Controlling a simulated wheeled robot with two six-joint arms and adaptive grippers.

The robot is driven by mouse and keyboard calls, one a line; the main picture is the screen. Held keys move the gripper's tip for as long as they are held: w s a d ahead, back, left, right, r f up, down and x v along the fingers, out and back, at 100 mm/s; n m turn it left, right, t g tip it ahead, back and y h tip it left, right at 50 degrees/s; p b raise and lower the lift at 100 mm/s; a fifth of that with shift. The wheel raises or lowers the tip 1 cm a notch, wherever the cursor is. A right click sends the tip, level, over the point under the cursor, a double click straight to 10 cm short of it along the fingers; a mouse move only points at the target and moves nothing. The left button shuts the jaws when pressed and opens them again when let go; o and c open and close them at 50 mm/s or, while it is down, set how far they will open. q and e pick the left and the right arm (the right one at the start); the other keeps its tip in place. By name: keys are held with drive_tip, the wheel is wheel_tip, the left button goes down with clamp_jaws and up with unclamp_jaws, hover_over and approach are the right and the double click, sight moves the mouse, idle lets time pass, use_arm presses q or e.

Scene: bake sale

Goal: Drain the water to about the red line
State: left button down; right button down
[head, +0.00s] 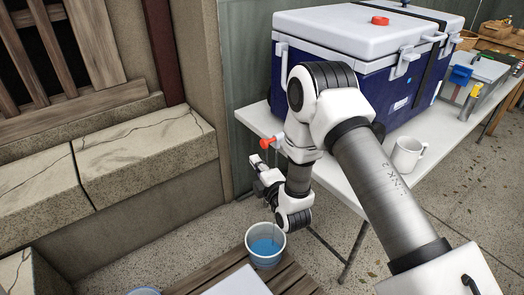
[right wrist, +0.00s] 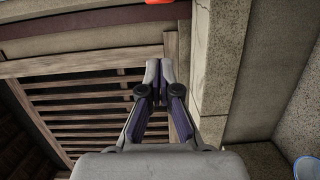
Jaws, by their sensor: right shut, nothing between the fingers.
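A blue cooler (head: 335,85) with a white lid stands on a white table. A red tap handle (head: 267,143) sticks out at its lower left, partly beside my right arm. A white bucket (head: 265,238) with blue water in it stands below on wooden slats. A thin pale line runs down towards it, perhaps a stream of water. My right gripper (head: 258,178) is below and slightly left of the tap handle, apart from it. In the right wrist view its fingers (right wrist: 153,72) are together and empty. I cannot make out a red line. My left gripper is out of view.
A white mug (head: 407,155) stands on the table right of my right arm. A red cap (head: 380,20) is on the cooler lid. A stone ledge and wall (head: 145,145) stand to the left. Another bucket rim (head: 144,291) shows at the bottom edge.

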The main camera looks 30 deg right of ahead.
sight(266, 143)
drive_tip(key=w+d, duration=0.4)
drive_tip(key=shift+w, duration=0.35)
drive_tip(key=shift+d+f, duration=0.1)
